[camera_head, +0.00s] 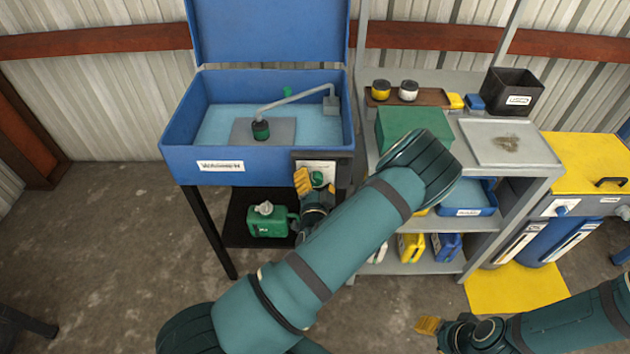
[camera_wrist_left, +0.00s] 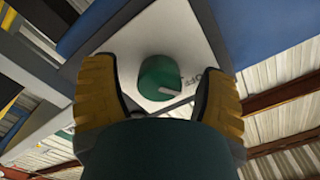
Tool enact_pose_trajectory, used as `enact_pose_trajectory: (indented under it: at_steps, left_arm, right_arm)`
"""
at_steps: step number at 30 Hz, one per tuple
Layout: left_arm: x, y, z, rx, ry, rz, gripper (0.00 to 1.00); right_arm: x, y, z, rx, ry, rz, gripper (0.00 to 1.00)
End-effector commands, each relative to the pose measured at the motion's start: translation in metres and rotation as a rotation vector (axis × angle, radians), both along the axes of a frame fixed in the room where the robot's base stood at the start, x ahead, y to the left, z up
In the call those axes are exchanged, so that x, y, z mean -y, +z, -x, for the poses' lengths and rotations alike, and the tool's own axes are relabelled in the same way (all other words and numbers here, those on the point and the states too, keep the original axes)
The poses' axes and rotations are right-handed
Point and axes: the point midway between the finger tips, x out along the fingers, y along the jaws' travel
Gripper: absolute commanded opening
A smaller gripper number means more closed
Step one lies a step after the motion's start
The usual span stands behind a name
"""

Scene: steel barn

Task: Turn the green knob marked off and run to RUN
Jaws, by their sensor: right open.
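The green knob (camera_head: 317,178) sits on a pale plate on a dark box at the front right of the blue parts washer. In the left wrist view the knob (camera_wrist_left: 158,77) shows between my fingers, with a white pointer mark at its lower right, near the printed "OFF". The RUN mark is not readable. My left gripper (camera_head: 312,187) is at the box; its yellow fingers (camera_wrist_left: 160,88) are spread either side of the knob with gaps showing. My right gripper (camera_head: 430,325) is open, low at the bottom right, with no object seen in it.
The blue washer basin (camera_head: 180,155) holds a spout over a grey pad. A green can (camera_head: 268,220) stands on the shelf below. A grey shelf unit (camera_head: 545,168) stands close on the right, behind my left arm. A yellow-topped cabinet (camera_head: 590,165) is further right.

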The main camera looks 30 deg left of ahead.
Motion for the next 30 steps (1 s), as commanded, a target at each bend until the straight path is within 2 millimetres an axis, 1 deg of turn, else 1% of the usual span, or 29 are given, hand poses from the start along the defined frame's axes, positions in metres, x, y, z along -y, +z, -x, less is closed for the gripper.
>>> enact_pose_trajectory:
  at_steps: [1,2,3,6,20,26,30]
  left_arm:
    - [0.0001,0.0000,0.0001,0.000,0.000,0.000,0.60]
    - [0.0001,0.0000,0.0002,0.000,0.000,0.000,0.49]
    - [0.0002,-0.0001,0.0001,0.000,0.000,0.000,0.35]
    - [0.0002,-0.0001,0.0003,0.000,0.000,0.000,0.04]
    - [0.0000,0.0001,0.0001,-0.013,0.000,-0.024,0.03]
    - [0.0004,-0.0001,0.0000,-0.062,-0.001,-0.104,0.03]
    - [0.0002,0.0002,0.0001,-0.117,-0.001,-0.195,0.03]
  right_arm:
    - [0.0000,0.0000,0.0000,0.000,0.000,0.000,0.47]
    - [0.0000,0.0000,0.0000,0.000,0.000,0.000,0.47]
    - [0.0000,0.0000,0.0000,0.000,0.000,0.000,0.47]
    - [0.0000,0.0000,0.0000,0.000,0.000,0.000,0.47]
    - [0.0000,-0.0003,0.0001,0.000,0.000,0.000,0.47]
    - [0.0000,-0.0014,-0.0001,0.000,0.000,0.000,0.47]
    - [0.0000,-0.0024,-0.0003,0.001,0.000,0.000,0.47]
